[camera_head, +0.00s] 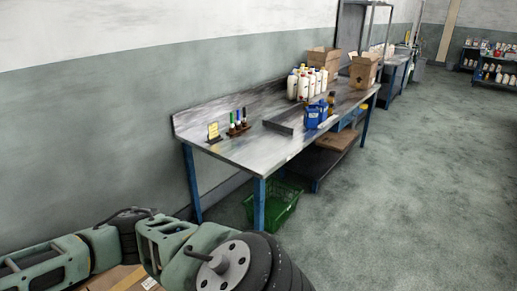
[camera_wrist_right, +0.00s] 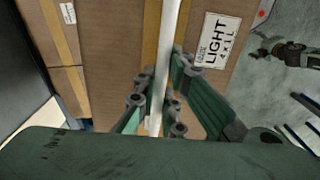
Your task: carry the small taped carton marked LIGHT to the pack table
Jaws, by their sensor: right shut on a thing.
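The taped carton marked LIGHT (camera_wrist_right: 112,50) fills the middle of the right wrist view, with brown tape and a white label. My right gripper (camera_wrist_right: 160,88) has its fingers on both sides of a pale strip running across the carton's face, and is shut on it. In the head view a carton (camera_head: 125,278) with a white label shows partly under my arm at the lower left; my arm hides the rest. A long steel table (camera_head: 245,150) with blue legs stands ahead; whether it is the pack table I cannot tell. A small dark gripper (camera_wrist_right: 262,50), probably my left, shows at right.
The table holds white bottles (camera_head: 305,83), blue jugs (camera_head: 313,116), a dark tray (camera_head: 283,124) and open cartons (camera_head: 364,70). A green crate (camera_head: 283,204) is under it. Another taped carton (camera_wrist_right: 52,60) is beside the held one. The floor right of the table is clear.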

